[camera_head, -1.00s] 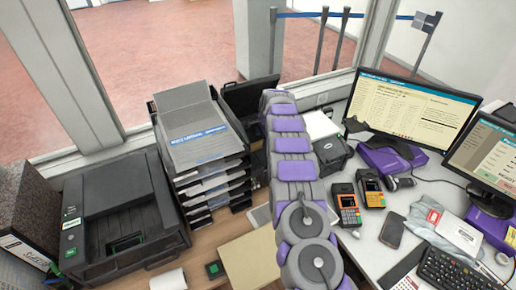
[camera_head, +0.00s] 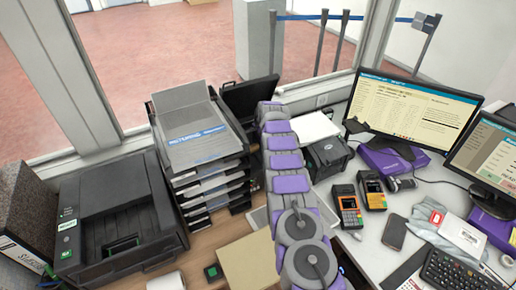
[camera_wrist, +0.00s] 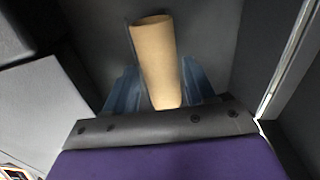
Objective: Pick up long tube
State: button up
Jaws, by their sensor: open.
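The long tube (camera_wrist: 158,62) is a plain tan cardboard cylinder, seen in the wrist view. It stands out between the two blue fingers of my gripper (camera_wrist: 160,84), and its lower end meets the dark edge of the gripper body in the picture. The fingers are open, one on each side of the tube. I cannot tell whether they touch it. In the head view my grey and purple arm hides both the gripper and the tube.
Left of my arm are a stack of document trays (camera_head: 205,150) and a black printer (camera_head: 120,225). On the right are two card terminals (camera_head: 348,208), a black box (camera_head: 327,157) and a monitor (camera_head: 412,110). Dark surfaces surround the tube closely.

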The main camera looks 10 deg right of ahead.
jog(key=shift+a, duration=0.2)
jog(key=c, duration=0.8)
